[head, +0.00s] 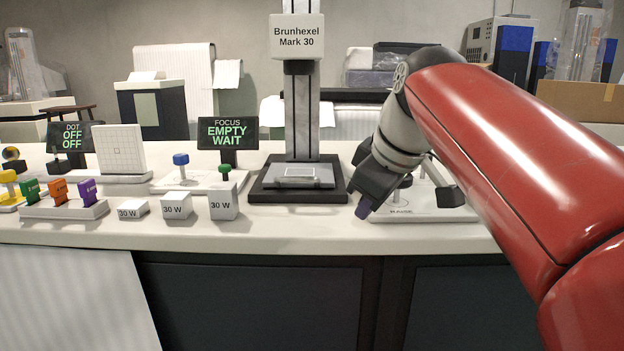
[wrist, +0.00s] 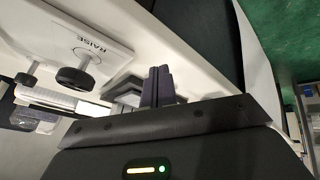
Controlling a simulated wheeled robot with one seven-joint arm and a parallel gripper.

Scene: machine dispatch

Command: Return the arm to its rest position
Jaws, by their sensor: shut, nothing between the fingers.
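My red arm (head: 500,130) reaches in from the right in the head view and bends down at the wrist. A white plate marked RAISE (wrist: 97,42) with a black knob (wrist: 75,77) shows beside the fingers in the wrist view. In the head view my wrist partly hides that white plate (head: 425,212).
Left of the machine stand white blocks marked 30 W (head: 223,202), a green-and-blue-knob panel (head: 195,182), coloured tabs (head: 60,191) and a FOCUS sign reading EMPTY WAIT (head: 228,133). A DOT sign (head: 72,136) reads OFF OFF. The bench's front strip (head: 290,233) is clear.

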